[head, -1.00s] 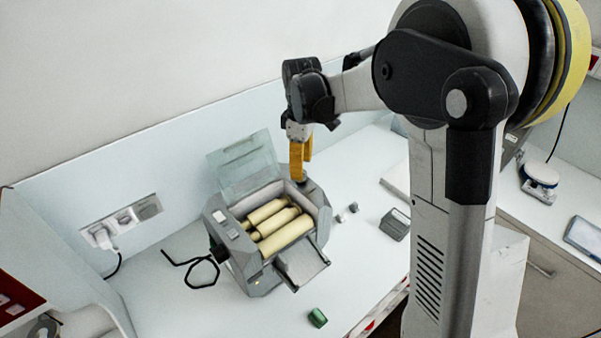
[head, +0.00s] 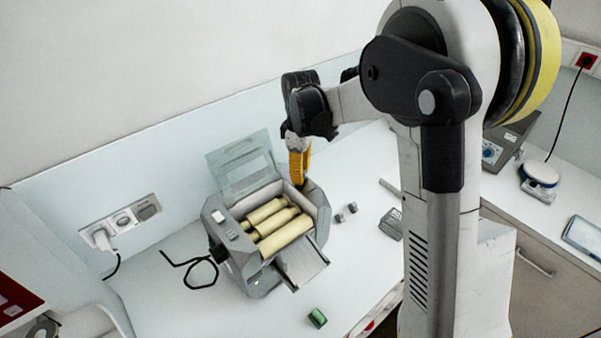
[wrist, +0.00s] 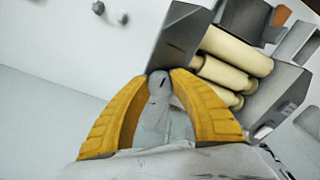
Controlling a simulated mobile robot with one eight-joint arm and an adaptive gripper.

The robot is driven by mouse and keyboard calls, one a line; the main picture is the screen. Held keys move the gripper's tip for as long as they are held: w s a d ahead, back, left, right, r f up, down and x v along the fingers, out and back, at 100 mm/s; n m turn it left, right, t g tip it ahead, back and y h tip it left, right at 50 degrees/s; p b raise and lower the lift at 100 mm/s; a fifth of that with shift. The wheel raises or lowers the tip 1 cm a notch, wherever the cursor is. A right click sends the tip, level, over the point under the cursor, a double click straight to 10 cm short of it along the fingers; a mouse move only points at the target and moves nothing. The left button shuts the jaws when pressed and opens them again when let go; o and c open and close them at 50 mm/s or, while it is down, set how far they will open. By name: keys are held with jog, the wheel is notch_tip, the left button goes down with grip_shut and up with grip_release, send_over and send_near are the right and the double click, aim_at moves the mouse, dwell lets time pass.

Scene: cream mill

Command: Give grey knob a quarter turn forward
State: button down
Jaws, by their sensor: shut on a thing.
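The mill (head: 232,262) is a grey box on the white counter with cream rollers (head: 275,222) inside and its clear lid (head: 240,167) raised. My gripper (head: 299,183) points down at the mill's far right end. In the wrist view my two yellow fingers (wrist: 158,84) close at their tips on the small round grey knob (wrist: 159,79), against the dark grey end of the mill (wrist: 181,40). In the head view the fingers hide the knob.
A black cable (head: 200,268) lies left of the mill. A green block (head: 317,318) lies in front. Two small grey pieces (head: 346,212) and a dark grey box (head: 391,223) lie to the right. A wall socket (head: 120,222) is behind left.

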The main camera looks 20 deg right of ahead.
jog(key=m+b, duration=0.2)
jog(key=m, duration=0.2)
jog(key=shift+f+m, duration=0.1)
jog(key=shift+m, duration=0.3)
jog(key=m+b, duration=0.1)
jog(key=m, duration=0.3)
jog(key=shift+m, duration=0.3)
jog(key=m+b, duration=0.1)
jog(key=m, duration=0.3)
jog(key=shift+m, duration=2.1)
jog(key=c, duration=1.1)
grip_release()
